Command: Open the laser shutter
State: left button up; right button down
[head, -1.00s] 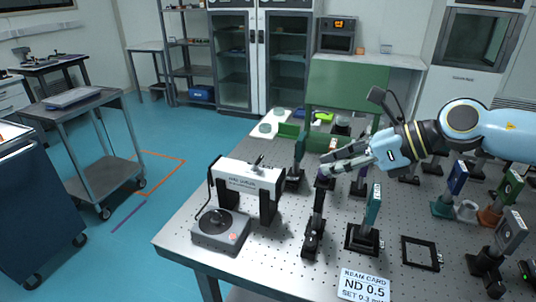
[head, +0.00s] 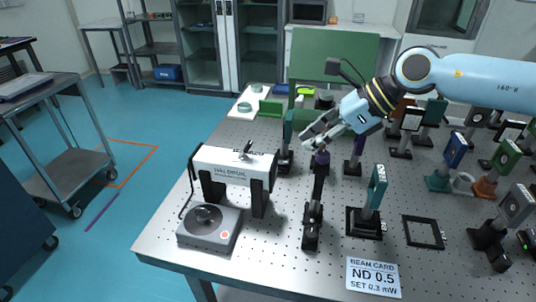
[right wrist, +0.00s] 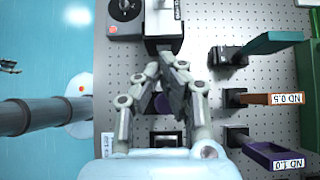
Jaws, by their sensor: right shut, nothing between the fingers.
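The laser (head: 213,168) is a white box on two black posts at the left of the optical table. A small dark lever (head: 247,149) stands on its top; whether this is the shutter, and its state, I cannot tell. In the right wrist view the laser (right wrist: 160,17) is at the top, beyond the fingertips. My right gripper (head: 307,139) is shut and empty, to the right of and behind the laser in the head view, apart from it. In the right wrist view its fingers (right wrist: 172,76) meet below the laser's dark end.
A grey control box (head: 209,228) with a black knob sits before the laser. A post-mounted optic (head: 316,190) stands close below my right gripper.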

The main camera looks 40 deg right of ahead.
aim_at(273, 168)
jog(key=b+x, duration=0.8)
jog(key=shift+w+f, duration=0.15)
jog(key=shift+f, duration=0.25)
jog(key=shift+w+a+r+p, duration=0.4)
jog(key=shift+w+a+r, duration=0.55)
jog(key=shift+w+r, duration=0.2)
jog(key=shift+w+a+r, duration=0.1)
jog(key=shift+w+a, duration=0.1)
jog(key=shift+a, duration=0.05)
pick_arm(q)
notch_tip(273, 168, down, 8)
jog(key=shift+f, duration=0.1)
pick_arm(e)
jog(key=shift+d, duration=0.1)
